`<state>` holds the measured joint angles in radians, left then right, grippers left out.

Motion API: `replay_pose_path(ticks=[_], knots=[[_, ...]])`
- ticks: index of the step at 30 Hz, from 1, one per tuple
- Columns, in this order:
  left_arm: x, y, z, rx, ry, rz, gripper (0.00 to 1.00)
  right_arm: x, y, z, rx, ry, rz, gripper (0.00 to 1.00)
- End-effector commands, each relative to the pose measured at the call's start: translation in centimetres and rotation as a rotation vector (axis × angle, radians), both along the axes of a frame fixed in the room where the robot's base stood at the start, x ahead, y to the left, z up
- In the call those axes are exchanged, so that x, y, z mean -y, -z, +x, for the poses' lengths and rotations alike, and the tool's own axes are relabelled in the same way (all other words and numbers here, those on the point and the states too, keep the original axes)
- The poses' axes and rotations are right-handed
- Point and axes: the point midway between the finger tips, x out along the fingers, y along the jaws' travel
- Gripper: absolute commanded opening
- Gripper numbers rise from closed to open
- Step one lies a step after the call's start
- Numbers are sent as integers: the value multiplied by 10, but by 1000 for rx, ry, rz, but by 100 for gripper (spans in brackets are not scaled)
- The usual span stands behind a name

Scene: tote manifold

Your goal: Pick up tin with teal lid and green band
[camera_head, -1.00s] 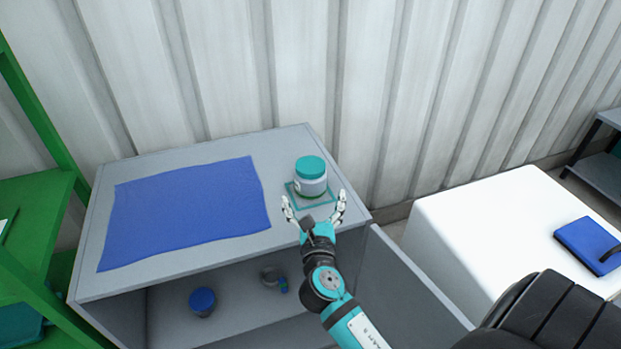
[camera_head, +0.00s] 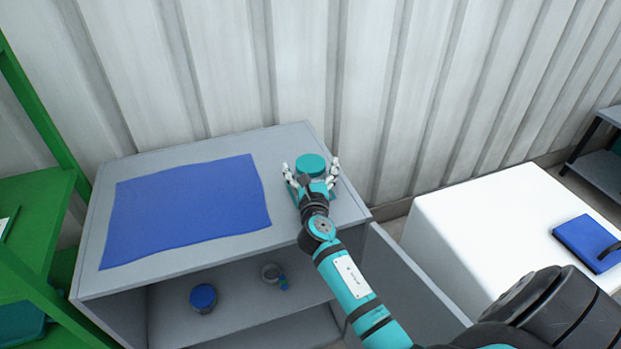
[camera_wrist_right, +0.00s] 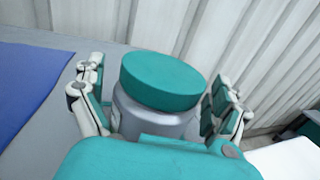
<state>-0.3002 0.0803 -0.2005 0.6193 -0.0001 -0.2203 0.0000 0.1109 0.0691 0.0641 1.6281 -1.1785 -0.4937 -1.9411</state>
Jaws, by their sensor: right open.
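The tin with the teal lid (camera_head: 311,164) stands upright on the grey cabinet top, near its right end. In the right wrist view the tin (camera_wrist_right: 155,116) shows a teal lid and a grey body; its green band is hidden there. My right gripper (camera_head: 312,170) is open, with its fingers on either side of the tin. In the right wrist view the gripper (camera_wrist_right: 158,100) has a finger left and right of the tin, with a gap on the left; contact on the right cannot be told. My left gripper is not in view.
A blue cloth (camera_head: 185,212) lies on the cabinet top (camera_head: 283,142) left of the tin. The cabinet's open door (camera_head: 410,285) is at right. A corrugated wall (camera_head: 250,70) stands close behind.

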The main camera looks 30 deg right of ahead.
Motion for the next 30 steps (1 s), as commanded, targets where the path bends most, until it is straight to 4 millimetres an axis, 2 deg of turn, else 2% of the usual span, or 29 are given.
replay_pose_path(ticks=[4, 17, 30], knots=[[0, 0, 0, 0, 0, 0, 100, 0, 0, 0, 0, 0, 0, 99], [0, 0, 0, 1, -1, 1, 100, 0, 0, -1, -1, 1, -1, 42], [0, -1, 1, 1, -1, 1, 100, 0, -2, -1, -1, 1, -1, 41]])
